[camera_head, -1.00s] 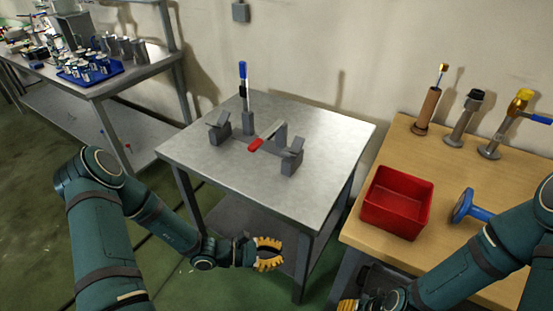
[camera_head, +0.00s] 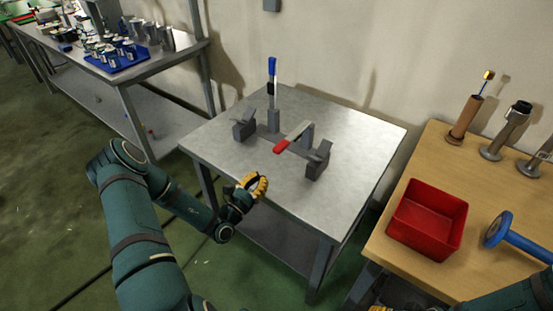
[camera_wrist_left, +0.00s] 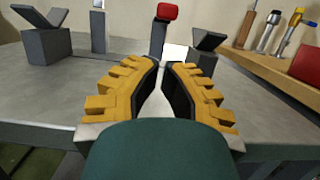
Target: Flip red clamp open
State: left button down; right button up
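The red clamp's red-tipped handle (camera_head: 281,146) lies low, pointing toward the front of the metal table (camera_head: 225,150). Its pale lever runs back to a grey post. In the left wrist view the red tip (camera_wrist_left: 167,12) shows beyond my fingers at the top. My left gripper (camera_head: 256,181) is at the table's front edge, in front of and left of the red handle, apart from it. In the left wrist view its yellow fingers (camera_wrist_left: 165,66) are open with a narrow, empty gap. My right gripper (camera_head: 378,308) barely shows at the bottom edge.
A blue-handled clamp (camera_head: 272,68) stands upright behind. Grey angled blocks (camera_head: 244,127) (camera_head: 317,162) stand on either side of the red handle. A wooden table (camera_head: 405,265) at right holds a red bin (camera_head: 427,220) and a blue-ended tool (camera_head: 498,230). The front table surface is mostly clear.

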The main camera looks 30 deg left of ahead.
pick_arm(q)
jog(key=b+x, duration=0.1)
jog(key=x, duration=0.9)
